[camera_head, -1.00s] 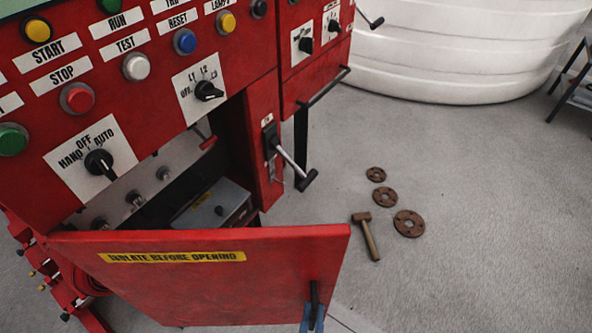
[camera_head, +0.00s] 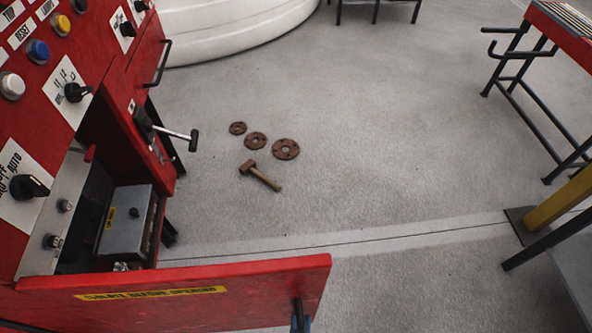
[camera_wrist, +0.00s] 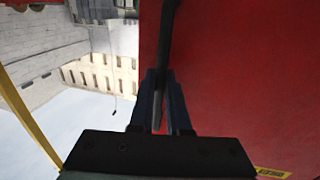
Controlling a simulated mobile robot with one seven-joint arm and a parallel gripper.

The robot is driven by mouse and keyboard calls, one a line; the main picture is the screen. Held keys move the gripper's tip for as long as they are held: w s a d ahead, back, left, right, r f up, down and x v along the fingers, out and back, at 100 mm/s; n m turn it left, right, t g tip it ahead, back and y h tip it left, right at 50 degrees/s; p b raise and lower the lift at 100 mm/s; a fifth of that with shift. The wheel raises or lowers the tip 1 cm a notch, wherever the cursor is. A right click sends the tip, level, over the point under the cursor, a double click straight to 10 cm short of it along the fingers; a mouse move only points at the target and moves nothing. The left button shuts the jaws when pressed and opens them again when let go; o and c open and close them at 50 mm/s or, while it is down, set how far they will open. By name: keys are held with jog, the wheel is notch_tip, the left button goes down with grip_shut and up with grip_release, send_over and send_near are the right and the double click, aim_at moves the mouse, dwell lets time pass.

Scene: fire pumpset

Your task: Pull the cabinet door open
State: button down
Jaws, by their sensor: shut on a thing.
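The red cabinet door (camera_head: 190,293) stands swung open from the red control cabinet (camera_head: 105,115), with a yellow label strip along its top. Its black handle (camera_head: 297,312) is near the door's free edge. In the wrist view the door (camera_wrist: 235,80) fills the right side and the dark handle (camera_wrist: 172,40) runs down between the fingers. My gripper (camera_wrist: 160,95) is shut on the handle. Inside the opening is a grey box (camera_head: 127,222).
Several rusty flanges (camera_head: 256,141) and a hammer (camera_head: 261,176) lie on the grey floor. A red-topped bench (camera_head: 565,25) with black legs and a yellow post (camera_head: 560,200) stand at the right.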

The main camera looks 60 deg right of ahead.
jog(key=shift+s+a+g, duration=0.3)
jog(key=shift+a, duration=0.4)
jog(key=c, duration=0.9)
grip_release()
jog(key=shift+b+v, duration=0.95)
jog(key=shift+v, duration=5.55)
jog(key=shift+f, duration=0.15)
